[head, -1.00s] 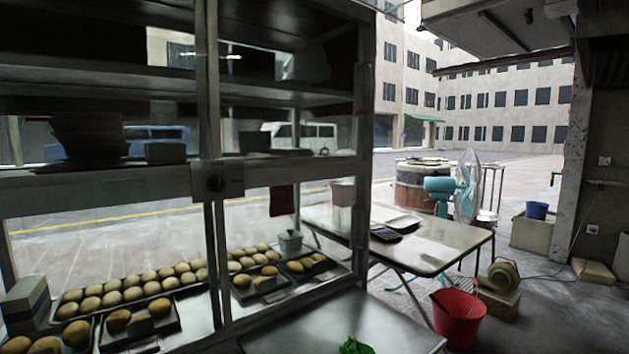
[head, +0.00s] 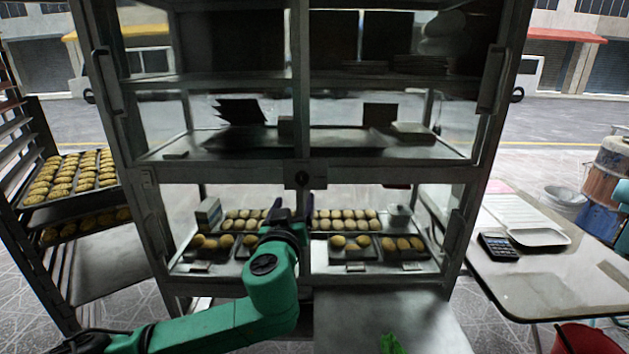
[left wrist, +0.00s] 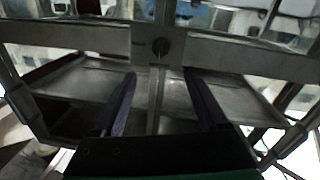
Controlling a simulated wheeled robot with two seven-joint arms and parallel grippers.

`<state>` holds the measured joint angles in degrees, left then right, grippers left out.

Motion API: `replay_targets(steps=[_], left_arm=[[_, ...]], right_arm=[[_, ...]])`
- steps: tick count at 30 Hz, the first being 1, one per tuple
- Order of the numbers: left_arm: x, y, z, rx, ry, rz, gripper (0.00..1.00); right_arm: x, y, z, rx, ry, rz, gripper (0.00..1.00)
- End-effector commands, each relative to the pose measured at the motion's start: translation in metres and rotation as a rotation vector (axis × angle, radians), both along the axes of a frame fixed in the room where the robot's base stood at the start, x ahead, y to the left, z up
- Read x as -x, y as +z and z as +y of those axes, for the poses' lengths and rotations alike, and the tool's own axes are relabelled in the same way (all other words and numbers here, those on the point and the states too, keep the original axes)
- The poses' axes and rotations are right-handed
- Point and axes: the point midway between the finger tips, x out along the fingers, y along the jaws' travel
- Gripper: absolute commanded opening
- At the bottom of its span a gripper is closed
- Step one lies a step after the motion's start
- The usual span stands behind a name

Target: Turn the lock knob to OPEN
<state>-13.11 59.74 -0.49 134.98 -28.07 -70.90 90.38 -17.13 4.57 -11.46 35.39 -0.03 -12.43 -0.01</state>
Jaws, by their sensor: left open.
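The round dark lock knob (head: 302,178) sits on the metal crossbar in the middle of the glass display cabinet (head: 232,174). It also shows in the left wrist view (left wrist: 160,46), centred just beyond the fingers. Its markings are too small to read. My left gripper (head: 289,212) is open and empty, below and slightly left of the knob in the head view. In the left wrist view its two dark fingers (left wrist: 160,75) stand apart on either side of the centre post, apart from the knob. My right gripper is not in view.
Trays of buns (head: 345,222) sit behind the cabinet's lower panes. A bun rack (head: 70,190) stands at the left. A table (head: 535,275) with a calculator (head: 498,246) and a white tray (head: 537,236) stands at the right. A metal counter (head: 345,320) juts out below the cabinet.

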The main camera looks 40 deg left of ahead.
Motion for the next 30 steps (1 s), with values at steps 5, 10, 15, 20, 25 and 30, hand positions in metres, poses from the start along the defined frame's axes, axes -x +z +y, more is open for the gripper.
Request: replay_targets(steps=[5,10,15,20,25,30], left_arm=[[-0.041,0.005,0.027,-0.004,0.005,0.000,0.76],[-0.073,0.004,0.048,0.001,0.006,0.000,0.76],[-0.094,0.000,0.060,0.003,0.003,0.003,0.76],[-0.098,-0.002,0.062,0.002,0.002,0.005,0.76],[-0.098,-0.002,0.062,0.002,0.002,0.005,0.68],[-0.098,-0.002,0.062,0.002,0.002,0.005,0.03]], right_arm=[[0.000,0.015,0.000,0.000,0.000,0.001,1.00],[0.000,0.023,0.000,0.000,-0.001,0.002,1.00],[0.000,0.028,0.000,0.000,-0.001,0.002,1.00],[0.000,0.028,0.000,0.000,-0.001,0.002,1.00],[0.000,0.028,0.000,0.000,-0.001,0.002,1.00],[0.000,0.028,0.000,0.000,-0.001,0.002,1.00]])
